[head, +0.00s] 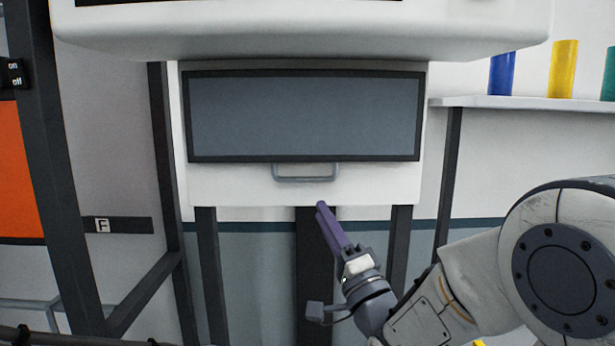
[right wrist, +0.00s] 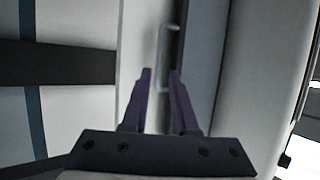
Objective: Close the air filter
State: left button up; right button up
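The air filter (head: 305,115) is a grey panel in a dark frame, set in the white front of the machine in the head view. How far it stands open is hard to tell. A grey U-shaped handle (head: 305,178) hangs at its lower edge; the handle also shows in the right wrist view (right wrist: 161,45), just beyond the fingertips. My right gripper (head: 322,206) is below the handle, its purple fingers pointing up. My left gripper is not in view.
A white housing (head: 300,38) overhangs the air filter. Dark posts (head: 208,275) stand below it and at the left (head: 55,170). A white shelf (head: 530,102) at the right holds blue, yellow and green rolls. An orange panel (head: 15,170) is at the far left.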

aim_at(304, 181)
jog(key=p+x, duration=0.3)
jog(key=x, duration=0.4)
jog(key=shift+r+p, duration=0.2)
jog(key=shift+p, duration=0.1)
jog(key=shift+w+a+r, duration=0.1)
jog(key=shift+w+a, duration=0.1)
jog(key=shift+w, duration=0.25)
grip_shut()
dwell(0.6)
